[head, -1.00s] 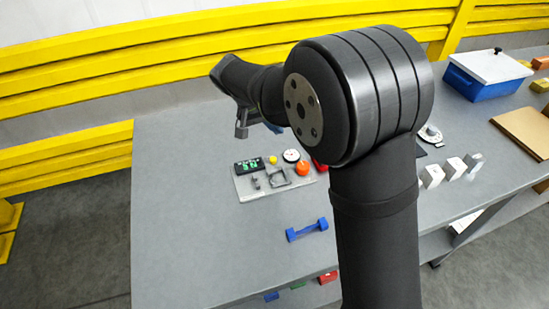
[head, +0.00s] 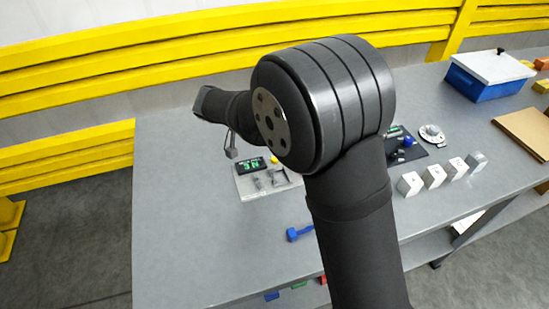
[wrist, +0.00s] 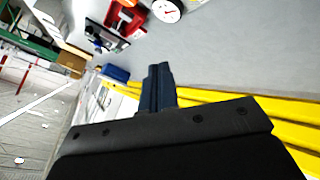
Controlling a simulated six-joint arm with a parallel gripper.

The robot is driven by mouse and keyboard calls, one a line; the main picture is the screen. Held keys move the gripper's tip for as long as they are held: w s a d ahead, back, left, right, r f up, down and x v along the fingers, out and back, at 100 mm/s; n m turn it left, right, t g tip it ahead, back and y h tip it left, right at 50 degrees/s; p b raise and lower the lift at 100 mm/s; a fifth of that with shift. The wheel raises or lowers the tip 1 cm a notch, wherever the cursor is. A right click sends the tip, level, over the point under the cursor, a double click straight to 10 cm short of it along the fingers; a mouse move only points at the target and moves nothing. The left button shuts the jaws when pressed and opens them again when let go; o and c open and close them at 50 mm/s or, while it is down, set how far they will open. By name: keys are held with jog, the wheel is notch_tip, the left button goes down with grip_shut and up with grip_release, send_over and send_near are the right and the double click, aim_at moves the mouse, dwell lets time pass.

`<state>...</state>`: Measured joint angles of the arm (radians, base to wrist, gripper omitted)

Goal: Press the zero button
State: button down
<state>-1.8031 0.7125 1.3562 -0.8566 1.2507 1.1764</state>
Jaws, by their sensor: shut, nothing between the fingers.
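A light grey plate (head: 247,192) on the table carries a black box with a green display (head: 250,166). A small yellow knob or button (head: 274,160) is just right of the display, with small grey parts below. No zero label is readable, so I cannot tell which part is the zero button. My gripper (head: 233,152) is above the display's upper left, apart from the yellow button. In the wrist view, its dark blue fingers (wrist: 158,88) are shut and empty. A white dial gauge (wrist: 167,8) shows there at the top. My arm hides the plate's right side in the head view.
A blue part (head: 299,233) lies in front of the plate, partly behind my arm. Several metal blocks (head: 434,177) and a dark tray (head: 407,155) are to the right. A blue box with a white lid (head: 488,76) stands farther back. The table's left side is clear.

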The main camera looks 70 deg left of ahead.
jog(key=shift+f, duration=4)
jog(key=shift+f, duration=0.15)
jog(key=shift+f, duration=0.3)
jog(key=shift+f, duration=0.45)
jog(key=shift+r, duration=0.9)
jog(key=shift+r, duration=0.1)
jog(key=shift+r, duration=2.4)
jog(key=shift+f, duration=0.15)
